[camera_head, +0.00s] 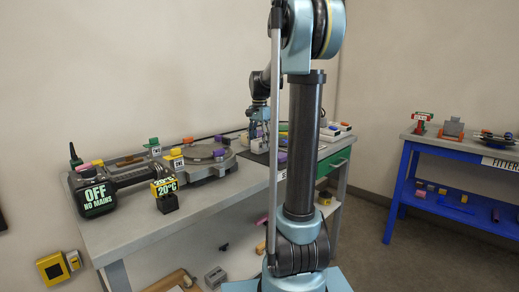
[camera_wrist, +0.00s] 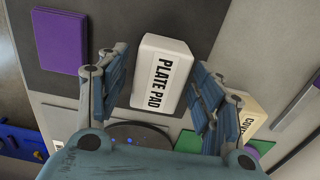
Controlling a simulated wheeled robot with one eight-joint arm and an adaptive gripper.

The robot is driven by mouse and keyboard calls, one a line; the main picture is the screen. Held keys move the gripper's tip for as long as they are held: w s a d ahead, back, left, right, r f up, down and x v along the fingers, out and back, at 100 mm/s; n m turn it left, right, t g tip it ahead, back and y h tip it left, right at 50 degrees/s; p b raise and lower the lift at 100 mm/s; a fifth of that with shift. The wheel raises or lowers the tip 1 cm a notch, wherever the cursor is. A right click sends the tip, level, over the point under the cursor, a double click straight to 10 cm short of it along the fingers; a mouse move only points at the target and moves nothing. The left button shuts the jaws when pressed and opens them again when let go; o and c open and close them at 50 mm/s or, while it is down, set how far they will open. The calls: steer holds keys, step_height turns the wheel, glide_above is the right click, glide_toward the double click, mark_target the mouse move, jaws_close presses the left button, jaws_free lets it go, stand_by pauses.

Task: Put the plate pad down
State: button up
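The plate pad is a white block with a black-lettered "PLATE PAD" label. In the wrist view the plate pad (camera_wrist: 148,55) lies between the two fingers of my gripper (camera_wrist: 160,75), over a dark grey mat (camera_wrist: 97,15). A gap shows between the left finger and the pad. The right finger is close beside the pad, and I cannot tell if it touches. My gripper is open around the pad. In the head view my gripper (camera_head: 259,136) is low over the mat at the bench's right end; the pad is not clear there.
A purple block (camera_wrist: 60,40) lies left of the pad, and a cream labelled block (camera_wrist: 248,113) is at right. In the head view the grey bench (camera_head: 135,232) carries a long machine with a round plate (camera_head: 200,152) and an "OFF NO MAINS" box (camera_head: 95,197). A blue bench (camera_head: 402,175) stands right.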

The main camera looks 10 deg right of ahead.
mark_target(260, 140)
step_height(260, 140, up, 10)
steer(key=shift+f, duration=0.15)
stand_by(0.5)
